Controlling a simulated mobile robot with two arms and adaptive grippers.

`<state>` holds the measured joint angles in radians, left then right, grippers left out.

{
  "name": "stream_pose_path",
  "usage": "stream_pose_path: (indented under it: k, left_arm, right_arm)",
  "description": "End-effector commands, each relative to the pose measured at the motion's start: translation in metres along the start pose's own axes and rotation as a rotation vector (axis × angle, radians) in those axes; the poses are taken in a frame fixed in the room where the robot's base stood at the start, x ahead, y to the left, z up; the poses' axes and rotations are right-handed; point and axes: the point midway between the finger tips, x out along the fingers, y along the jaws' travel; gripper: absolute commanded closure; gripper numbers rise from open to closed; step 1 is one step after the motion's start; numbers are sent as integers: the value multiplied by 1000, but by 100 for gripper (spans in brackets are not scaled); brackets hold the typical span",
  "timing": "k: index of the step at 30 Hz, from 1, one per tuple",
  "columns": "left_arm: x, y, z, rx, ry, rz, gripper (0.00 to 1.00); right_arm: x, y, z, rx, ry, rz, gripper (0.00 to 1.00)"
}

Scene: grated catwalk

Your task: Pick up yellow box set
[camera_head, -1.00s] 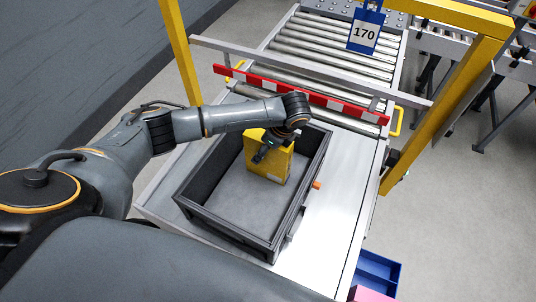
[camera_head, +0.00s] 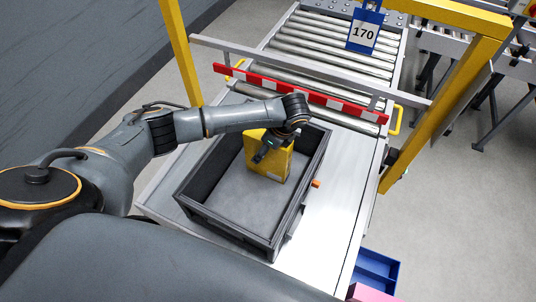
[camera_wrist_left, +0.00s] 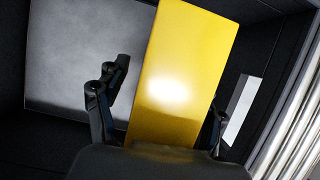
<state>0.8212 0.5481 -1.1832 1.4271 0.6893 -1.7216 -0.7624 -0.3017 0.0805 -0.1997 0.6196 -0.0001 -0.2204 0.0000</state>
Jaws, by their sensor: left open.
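In the left wrist view the yellow box (camera_wrist_left: 185,60) rises between the two fingers of my left gripper (camera_wrist_left: 165,92). The left finger is clearly apart from the box; the right finger is mostly hidden behind it, so I cannot tell whether it touches. In the head view my left gripper (camera_head: 262,149) is open and reaches down over the box from above. My right gripper is not in view.
The tote sits on a pale metal surface (camera_head: 335,222) before a roller conveyor (camera_head: 325,60). A red-and-white bar (camera_head: 300,95) and yellow frame posts (camera_head: 180,50) stand beyond it. A blue bin (camera_head: 378,268) lies at lower right. The tote's near half is empty.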

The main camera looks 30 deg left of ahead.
Motion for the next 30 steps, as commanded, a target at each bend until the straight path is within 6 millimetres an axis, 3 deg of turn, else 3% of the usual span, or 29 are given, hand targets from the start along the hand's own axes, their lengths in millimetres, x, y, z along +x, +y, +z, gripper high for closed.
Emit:
stream_pose_path:
  k: [2, 12, 23, 30]
  left_arm:
    - [0, 0, 0, 0, 0, 0, 33]
    - [0, 0, 0, 0, 0, 0, 100]
    - [-3, -1, 1, -1, 1, -3, 100]
    - [-50, -2, 20, -2, 2, -6, 100]
  right_arm:
    - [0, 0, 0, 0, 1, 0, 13]
    - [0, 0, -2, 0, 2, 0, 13]
    - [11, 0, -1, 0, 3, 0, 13]
    - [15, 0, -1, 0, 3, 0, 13]
